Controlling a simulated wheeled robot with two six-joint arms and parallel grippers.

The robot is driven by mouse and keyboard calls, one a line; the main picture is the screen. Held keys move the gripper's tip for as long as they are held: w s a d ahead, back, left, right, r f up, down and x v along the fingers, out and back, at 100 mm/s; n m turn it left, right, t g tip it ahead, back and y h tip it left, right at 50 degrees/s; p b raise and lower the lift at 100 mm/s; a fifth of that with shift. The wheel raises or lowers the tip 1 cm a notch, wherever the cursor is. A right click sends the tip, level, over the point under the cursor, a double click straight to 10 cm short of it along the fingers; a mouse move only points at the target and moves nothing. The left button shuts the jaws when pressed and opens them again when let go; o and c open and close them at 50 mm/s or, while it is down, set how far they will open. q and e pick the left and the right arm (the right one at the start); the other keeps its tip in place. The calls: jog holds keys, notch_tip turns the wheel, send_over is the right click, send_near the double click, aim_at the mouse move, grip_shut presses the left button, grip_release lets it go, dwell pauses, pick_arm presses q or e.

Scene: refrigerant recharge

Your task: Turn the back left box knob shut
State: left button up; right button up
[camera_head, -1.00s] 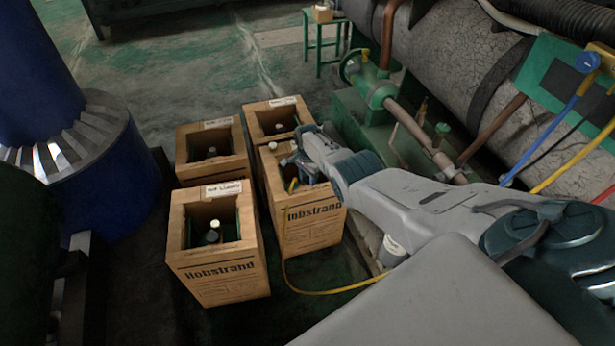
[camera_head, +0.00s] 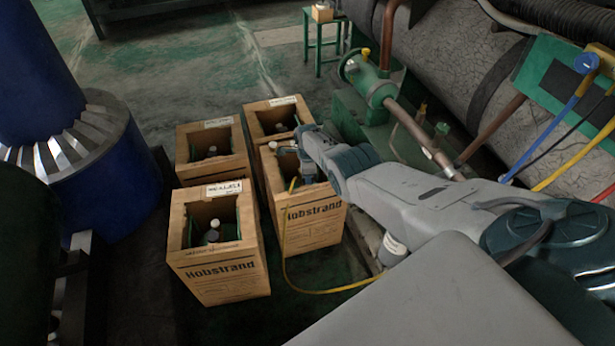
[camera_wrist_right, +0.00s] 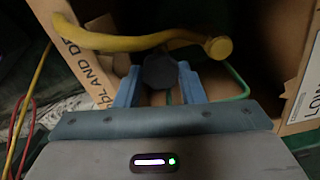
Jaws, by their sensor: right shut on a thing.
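Four open cardboard boxes stand in a cluster on the floor. The back left box (camera_head: 183,158) has a small pale-topped bottle or valve (camera_head: 212,151) inside, with no gripper at it. My right gripper (camera_head: 305,170) reaches into the front right box (camera_head: 312,225), the one with the yellow hose (camera_head: 286,240). In the right wrist view a dark knob (camera_wrist_right: 160,71) sits between the two blue fingers, which are shut on it. The yellow hose (camera_wrist_right: 130,41) with a round yellow end crosses just beyond it. The knob is hidden in the head view. My left gripper is out of view.
The front left box (camera_head: 220,275) and back right box (camera_head: 255,123) stand close by. Green pipework (camera_head: 375,88) and a large grey cylinder (camera_head: 440,60) are at the right. A blue column (camera_head: 95,150) stands left. The floor behind the boxes is clear.

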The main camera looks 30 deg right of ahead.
dwell(0.4)
jog(key=o, duration=0.9)
jog(key=shift+o, duration=0.4)
jog(key=shift+s+f, duration=0.1)
